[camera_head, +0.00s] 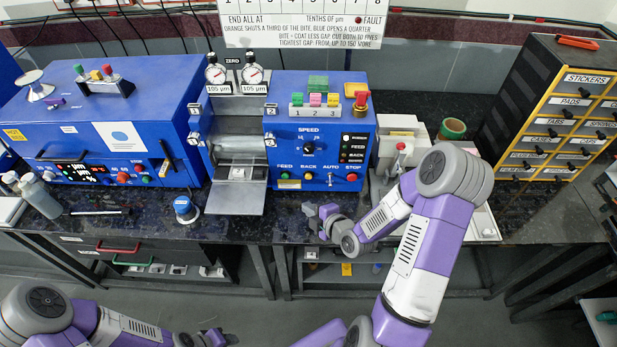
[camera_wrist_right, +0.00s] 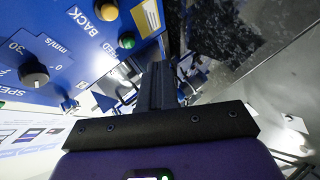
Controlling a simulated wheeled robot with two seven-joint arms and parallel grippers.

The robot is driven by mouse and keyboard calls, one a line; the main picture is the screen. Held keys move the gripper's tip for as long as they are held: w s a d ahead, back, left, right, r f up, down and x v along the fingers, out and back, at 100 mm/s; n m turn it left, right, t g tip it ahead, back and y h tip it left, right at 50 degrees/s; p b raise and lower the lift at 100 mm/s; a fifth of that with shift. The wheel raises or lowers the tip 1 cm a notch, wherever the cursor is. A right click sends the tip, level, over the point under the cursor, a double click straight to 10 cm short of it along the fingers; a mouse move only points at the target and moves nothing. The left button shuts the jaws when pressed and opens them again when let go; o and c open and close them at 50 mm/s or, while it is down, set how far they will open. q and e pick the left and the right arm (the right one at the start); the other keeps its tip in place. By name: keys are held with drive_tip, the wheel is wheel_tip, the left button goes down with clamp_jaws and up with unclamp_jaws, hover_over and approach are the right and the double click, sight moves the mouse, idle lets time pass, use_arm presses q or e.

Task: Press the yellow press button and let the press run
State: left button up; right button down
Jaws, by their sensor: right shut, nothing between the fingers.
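A yellow button shows in the right wrist view (camera_wrist_right: 107,9), by the BACK label on a blue panel, with a green button (camera_wrist_right: 126,40) below it. In the head view, the blue roller machine (camera_head: 325,130) carries this row of FEED, BACK, AUTO and STOP controls. Which yellow button belongs to a press I cannot tell. My right gripper (camera_head: 322,214) is shut and empty, low in front of the roller machine's panel, apart from the buttons; its fingers also show in the wrist view (camera_wrist_right: 162,85). My left gripper (camera_head: 213,338) is at the bottom edge, its jaws unclear.
A pale device with a red knob (camera_head: 400,147) stands right of the roller machine, partly behind my right arm. A metal plate (camera_head: 235,200) juts from the rollers, with a blue knob (camera_head: 185,208) left of it. A drawer cabinet (camera_head: 555,105) stands at right.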

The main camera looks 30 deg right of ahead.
sight(309, 177)
drive_tip(key=w+d, duration=0.4)
drive_tip(key=w, duration=0.2)
drive_tip(key=shift+w+p, duration=0.35)
drive_tip(key=shift+w, duration=0.05)
drive_tip(key=shift+d, duration=0.1)
idle(1.6)
drive_tip(key=shift+w+d+b, duration=0.15)
drive_tip(key=shift+w+b, duration=0.2)
drive_tip(key=shift+b, duration=0.1)
